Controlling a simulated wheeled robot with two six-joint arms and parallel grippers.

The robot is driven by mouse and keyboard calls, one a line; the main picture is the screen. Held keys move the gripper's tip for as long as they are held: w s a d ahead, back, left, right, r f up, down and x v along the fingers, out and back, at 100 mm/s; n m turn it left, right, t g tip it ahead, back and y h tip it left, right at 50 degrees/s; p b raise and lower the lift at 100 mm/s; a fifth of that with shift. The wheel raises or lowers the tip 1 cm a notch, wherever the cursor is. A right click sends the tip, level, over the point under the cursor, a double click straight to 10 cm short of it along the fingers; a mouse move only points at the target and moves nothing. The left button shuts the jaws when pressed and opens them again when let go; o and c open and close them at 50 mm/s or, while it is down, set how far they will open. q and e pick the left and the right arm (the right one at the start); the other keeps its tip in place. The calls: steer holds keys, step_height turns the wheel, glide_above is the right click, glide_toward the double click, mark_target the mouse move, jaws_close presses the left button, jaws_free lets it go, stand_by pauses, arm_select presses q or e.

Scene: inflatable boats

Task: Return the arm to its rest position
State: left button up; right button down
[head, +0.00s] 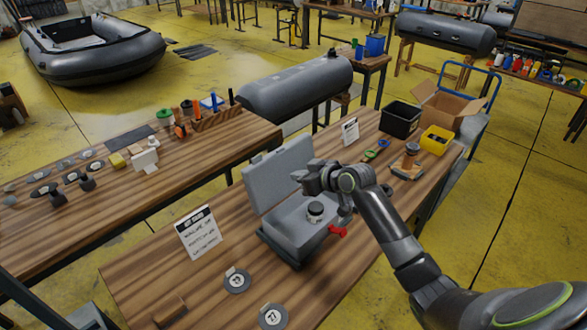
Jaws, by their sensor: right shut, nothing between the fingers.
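My right arm comes in from the lower right over the near wooden table. Its gripper (306,178) hangs just above an open grey case (279,173) and is shut with nothing held. The case's lid stands up at the back, and a grey block with a dark round cap (315,209) sits in its base. The gripper and wrist hide part of the case. A red valve-like piece (338,231) sticks out at the case's right side. My left gripper is not in view.
Round discs (237,281) and a printed sign (199,233) are on the near table (150,262). A black bin (400,119), yellow bin (436,139) and cardboard box (447,108) stand at its far end. A second table with tools is at left; an inflatable boat (92,62) lies behind.

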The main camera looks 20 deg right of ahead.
steer(key=s+f+g+h, duration=0.1)
steer(key=s+f+g, duration=0.1)
steer(key=s+f, duration=0.75)
steer(key=s+d+f+m+g+h, duration=0.1)
steer(key=s+m+g+h, duration=0.2)
steer(key=s, duration=1.3)
steer(key=s+d+f+m+g+h, duration=0.1)
steer(key=s+m+g+h, duration=0.15)
steer(key=s, duration=1.45)
step_height(320, 180, down, 29)
steer(key=w+d+g+b, duration=0.1)
steer(key=d+b, duration=0.1)
steer(key=b, duration=0.3)
steer(key=s+f+b, duration=0.2)
steer(key=s+f, duration=0.5)
steer(key=f, duration=0.3)
steer(key=s+a+f+g+b, duration=0.1)
steer(key=s+f+b, duration=0.2)
steer(key=s+f, duration=0.5)
step_height(320, 180, down, 3)
steer(key=shift+s+a+y, duration=0.15)
steer(key=shift+a+y, duration=0.1)
steer(key=shift+y, duration=0.1)
